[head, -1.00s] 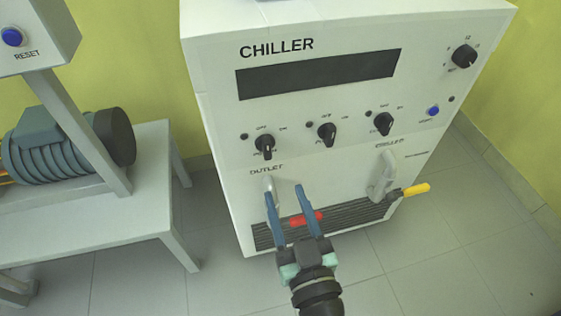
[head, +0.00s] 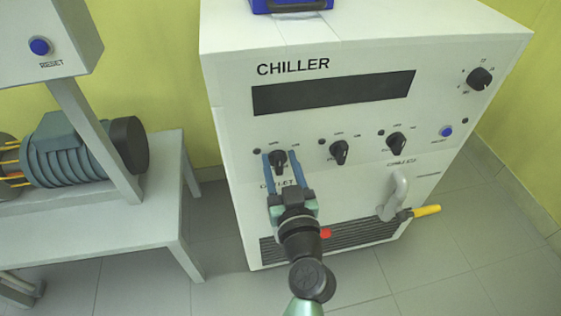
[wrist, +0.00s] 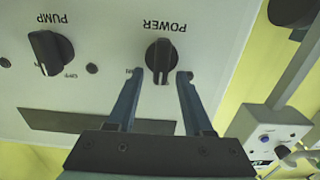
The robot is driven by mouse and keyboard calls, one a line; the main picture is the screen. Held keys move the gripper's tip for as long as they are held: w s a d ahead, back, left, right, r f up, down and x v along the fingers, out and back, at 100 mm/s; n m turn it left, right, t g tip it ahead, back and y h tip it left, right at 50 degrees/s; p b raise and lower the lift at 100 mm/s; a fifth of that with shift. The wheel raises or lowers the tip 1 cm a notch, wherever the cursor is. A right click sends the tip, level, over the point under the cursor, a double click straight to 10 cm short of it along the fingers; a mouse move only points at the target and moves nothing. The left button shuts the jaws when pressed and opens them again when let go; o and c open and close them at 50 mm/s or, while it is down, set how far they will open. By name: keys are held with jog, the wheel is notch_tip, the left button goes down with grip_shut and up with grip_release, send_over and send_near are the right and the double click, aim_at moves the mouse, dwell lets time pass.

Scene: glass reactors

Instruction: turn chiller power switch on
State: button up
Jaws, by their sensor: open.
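The chiller (head: 320,125) is a white cabinet with a dark display. Its black power knob (head: 278,162) is the leftmost of three knobs in a row below the display. In the wrist view the knob (wrist: 158,58) appears upside down under the label POWER, its grip bar roughly vertical. My gripper (head: 279,154) is open, with its blue fingers on either side of the knob. The wrist view shows the fingertips (wrist: 159,75) left and right of the knob's lower end, with gaps visible; contact cannot be told. Small markings by the knob are partly hidden by the fingers.
The pump knob (wrist: 50,52) is beside the power knob. A handle (head: 395,197) and a yellow-ended fitting (head: 425,211) are lower right on the chiller. A motor (head: 75,150) on a bench and a reset box (head: 40,45) stand left. A blue object (head: 290,5) is on top.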

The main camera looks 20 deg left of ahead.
jog(key=shift+c, duration=0.2)
jog(key=c, duration=0.7)
jog(key=shift+f, duration=0.1)
grip_shut()
